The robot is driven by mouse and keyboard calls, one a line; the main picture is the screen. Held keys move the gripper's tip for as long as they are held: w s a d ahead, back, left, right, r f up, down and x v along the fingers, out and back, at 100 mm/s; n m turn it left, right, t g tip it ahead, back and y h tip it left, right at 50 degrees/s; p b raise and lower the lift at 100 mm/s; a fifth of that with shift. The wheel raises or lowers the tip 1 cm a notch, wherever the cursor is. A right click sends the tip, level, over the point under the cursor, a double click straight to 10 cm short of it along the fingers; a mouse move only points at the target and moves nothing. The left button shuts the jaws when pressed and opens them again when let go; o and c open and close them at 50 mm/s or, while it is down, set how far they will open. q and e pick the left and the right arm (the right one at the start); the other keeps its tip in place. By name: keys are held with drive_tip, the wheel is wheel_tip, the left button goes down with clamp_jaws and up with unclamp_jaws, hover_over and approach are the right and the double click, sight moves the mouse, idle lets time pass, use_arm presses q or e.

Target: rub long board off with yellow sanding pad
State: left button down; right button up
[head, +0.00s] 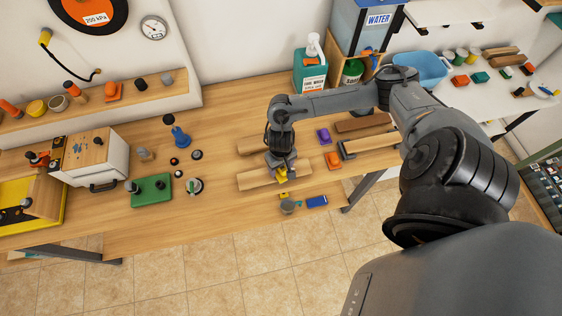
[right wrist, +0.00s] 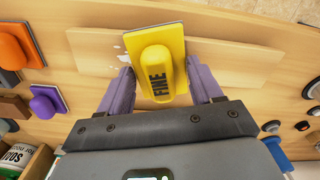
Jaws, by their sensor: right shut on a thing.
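My right gripper (head: 280,168) is shut on the yellow sanding pad (head: 283,177). In the right wrist view the pad (right wrist: 160,70) is marked FINE and sits between the two fingers (right wrist: 158,92). The pad is over the long pale board (head: 255,180), near its middle, and seems to rest on it; exact contact is hard to tell. The board (right wrist: 225,62) lies flat on the wooden bench and shows on both sides of the pad. A few pale specks show on it beside the pad. My left gripper is not in view.
Another pale board (head: 252,145) lies behind. A purple pad (head: 323,135) and an orange pad (head: 332,159) are to the right, with darker boards beyond. Bench left of the boards is partly clear.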

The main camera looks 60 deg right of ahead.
drive_tip(key=shift+f, duration=0.35)
